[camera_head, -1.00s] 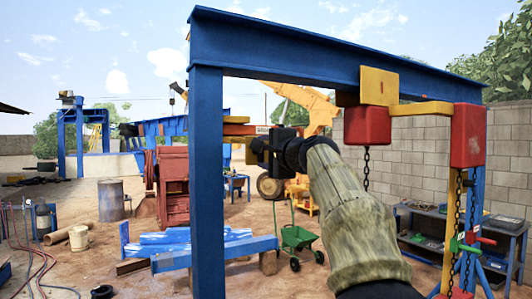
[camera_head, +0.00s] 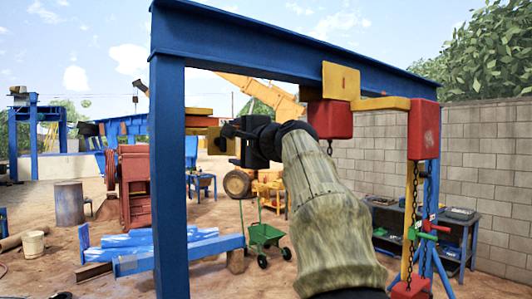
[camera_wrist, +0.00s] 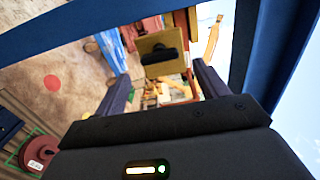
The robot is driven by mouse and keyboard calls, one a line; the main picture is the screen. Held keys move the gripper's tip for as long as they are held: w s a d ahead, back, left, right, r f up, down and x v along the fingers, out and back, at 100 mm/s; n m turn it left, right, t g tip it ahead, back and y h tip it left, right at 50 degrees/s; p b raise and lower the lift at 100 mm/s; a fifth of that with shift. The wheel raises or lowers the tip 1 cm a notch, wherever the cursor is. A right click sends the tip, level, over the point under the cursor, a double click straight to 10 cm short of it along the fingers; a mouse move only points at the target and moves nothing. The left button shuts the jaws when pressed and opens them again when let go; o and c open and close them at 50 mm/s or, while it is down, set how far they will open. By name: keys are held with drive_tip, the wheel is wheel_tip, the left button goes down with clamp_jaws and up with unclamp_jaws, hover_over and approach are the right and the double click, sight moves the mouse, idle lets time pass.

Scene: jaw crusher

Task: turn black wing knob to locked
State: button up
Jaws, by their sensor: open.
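The black wing knob (camera_wrist: 161,55) sits on a tan-yellow plate (camera_wrist: 148,42) in the wrist view, ahead of my gripper and a little above the middle of the picture. My gripper (camera_wrist: 162,72) is open, with one dark finger on each side of the knob in the picture. No contact with the knob shows, and the distance to it is hard to tell. In the head view, my gripper (camera_head: 243,140) is a dark shape beside the blue frame. The knob cannot be told apart from the gripper there.
A blue steel frame (camera_head: 168,180) stands close, its beam (camera_head: 290,45) passing above my arm. A red block (camera_head: 330,119) with a chain hangs to the right of my arm. A green cart (camera_head: 264,236) and blue beams (camera_head: 180,255) lie beyond on open dirt.

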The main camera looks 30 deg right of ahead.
drive_tip(key=s+b, duration=0.5)
drive_tip(key=s, duration=0.8)
drive_tip(key=shift+d, duration=0.25)
drive_tip(key=w+f+n+g, duration=0.15)
drive_tip(key=w+f, duration=0.25)
drive_tip(key=f, duration=0.5)
drive_tip(key=w+f+m+g, duration=0.1)
drive_tip(key=w+f+g, duration=0.25)
drive_tip(key=f, duration=0.45)
drive_tip(key=w+a+f+n+g, duration=0.1)
drive_tip(key=a+f+n+g, duration=0.15)
drive_tip(key=f, duration=0.75)
drive_tip(key=a+f+n+g, duration=0.1)
drive_tip(key=a+f+n, duration=0.15)
drive_tip(key=f, duration=0.75)
drive_tip(key=s+a+f+n+g, duration=0.2)
drive_tip(key=s+a+f+n, duration=0.2)
drive_tip(key=f, duration=0.5)
drive_tip(key=s+a+f+n+g, duration=0.2)
drive_tip(key=s+a+f+n, duration=0.2)
drive_tip(key=s+f, duration=0.3)
drive_tip(key=s+a+f+n+g, duration=0.3)
drive_tip(key=s+a+f+n, duration=0.1)
drive_tip(key=f, duration=0.7)
drive_tip(key=shift+s+a+f+h, duration=0.25)
drive_tip(key=shift+s+a, duration=0.5)
drive_tip(key=shift+s, duration=0.4)
